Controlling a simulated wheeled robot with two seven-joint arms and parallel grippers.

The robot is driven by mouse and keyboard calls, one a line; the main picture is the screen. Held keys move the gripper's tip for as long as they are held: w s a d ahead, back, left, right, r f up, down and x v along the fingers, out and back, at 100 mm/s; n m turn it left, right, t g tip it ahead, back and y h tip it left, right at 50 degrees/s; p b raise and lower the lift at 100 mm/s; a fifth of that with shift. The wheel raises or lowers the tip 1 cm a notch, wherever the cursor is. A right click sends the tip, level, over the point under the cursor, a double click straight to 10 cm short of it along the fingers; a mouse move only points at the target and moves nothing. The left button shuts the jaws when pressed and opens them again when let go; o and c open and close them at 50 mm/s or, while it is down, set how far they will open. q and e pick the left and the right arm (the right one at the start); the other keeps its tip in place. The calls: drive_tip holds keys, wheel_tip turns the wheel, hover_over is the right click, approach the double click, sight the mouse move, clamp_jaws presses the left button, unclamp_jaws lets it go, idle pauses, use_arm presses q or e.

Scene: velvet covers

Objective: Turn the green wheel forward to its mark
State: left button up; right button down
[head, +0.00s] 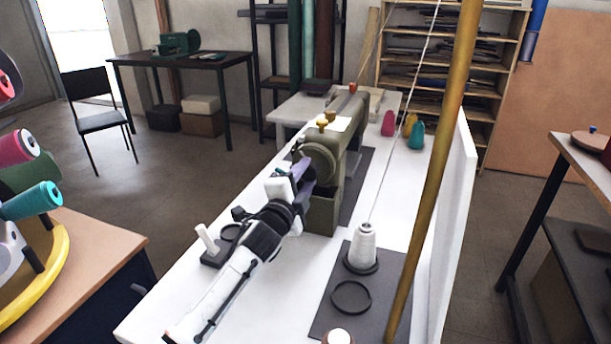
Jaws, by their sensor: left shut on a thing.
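The green wheel (324,158) is a dull olive disc on the near end of the olive sewing machine (322,214), which stands on a long white table. My left gripper (304,174) reaches in from the lower left and is shut on the left side of the wheel's rim. The gripper hides that part of the wheel and its fingertips are small in the picture. I cannot make out the mark on the wheel. My right gripper is not in view.
A white thread cone (362,246) stands on a dark mat right of my arm, near a black ring (351,297). A tall brass-coloured pole (432,170) rises at the right. A small stand with a white peg (206,238) is left of my arm. Coloured spools (40,200) are at far left.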

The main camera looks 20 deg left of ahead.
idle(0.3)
use_arm(q)
drive_tip(key=o, duration=1)
drive_tip(key=shift+o, duration=0.2)
drive_tip(key=s, duration=1)
drive_tip(key=shift+s+a, duration=0.2)
drive_tip(key=shift+f, duration=0.1)
